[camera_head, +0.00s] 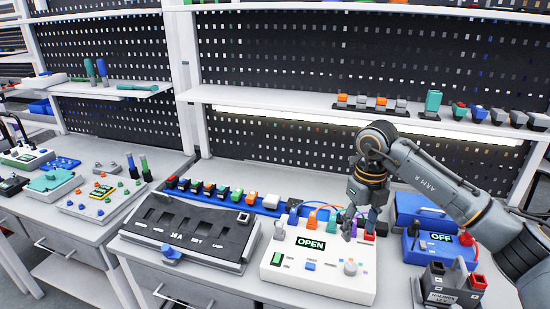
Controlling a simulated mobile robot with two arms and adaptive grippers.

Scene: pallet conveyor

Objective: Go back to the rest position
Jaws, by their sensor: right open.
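My right arm comes in from the right edge. My right gripper (360,235) points down over the right back part of a white box (322,284) with an "OPEN" display. The gripper is open, and I see nothing held between its fingers. It covers part of the box's back edge and of the coloured plugs there. I cannot tell whether the fingertips touch the box. My left gripper is not in view.
A black fuse panel (190,232) sits left of the white box. A blue box marked "OFF" (426,246) and a dark block with a red part (447,284) stand to the right, close to my arm. A shelf (290,101) with small parts runs behind.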

